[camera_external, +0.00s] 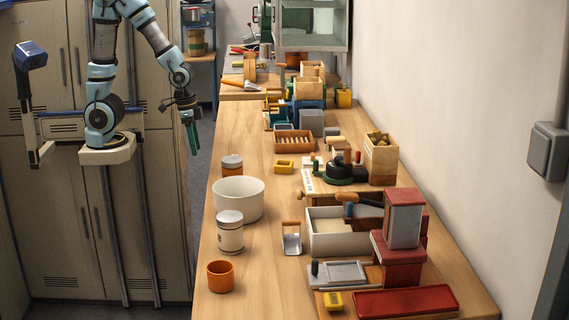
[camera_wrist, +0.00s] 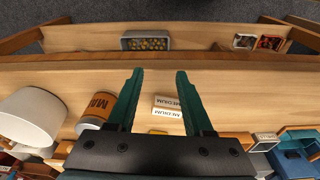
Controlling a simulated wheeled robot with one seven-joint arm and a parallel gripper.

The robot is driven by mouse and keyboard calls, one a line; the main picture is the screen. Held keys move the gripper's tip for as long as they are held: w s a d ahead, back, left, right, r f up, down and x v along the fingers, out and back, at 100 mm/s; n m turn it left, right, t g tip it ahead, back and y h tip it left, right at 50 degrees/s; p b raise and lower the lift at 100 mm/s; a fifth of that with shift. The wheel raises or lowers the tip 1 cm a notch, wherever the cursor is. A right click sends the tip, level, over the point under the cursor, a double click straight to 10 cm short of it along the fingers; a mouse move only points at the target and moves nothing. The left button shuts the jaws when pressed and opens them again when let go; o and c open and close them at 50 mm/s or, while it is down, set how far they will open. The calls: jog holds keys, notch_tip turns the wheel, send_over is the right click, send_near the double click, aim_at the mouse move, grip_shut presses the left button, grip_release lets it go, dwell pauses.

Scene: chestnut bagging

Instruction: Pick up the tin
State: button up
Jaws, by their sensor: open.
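An orange tin with a pale lid (camera_external: 232,165) stands upright on the wooden counter (camera_external: 242,125), behind a white bowl (camera_external: 238,199). In the wrist view a tin with an orange label (camera_wrist: 99,106) shows beside the bowl, partly behind my left finger. A second, cream lidded tin (camera_external: 230,234) stands in front of the bowl; the frames do not show which tin is meant. My gripper (camera_external: 193,151) hangs left of the counter edge, fingers down, apart from the tins. In the wrist view my gripper (camera_wrist: 158,76) is open, with nothing held between its fingers.
An orange cup (camera_external: 221,276) stands at the near left of the counter. A yellow block (camera_external: 284,167), a scoop (camera_external: 292,240) and a white bin (camera_external: 332,232) lie to the right. The wrist view shows cards marked MEDIUM (camera_wrist: 167,104) and a grey tray of round brown things (camera_wrist: 147,42).

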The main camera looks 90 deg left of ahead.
jog(key=o, duration=0.7)
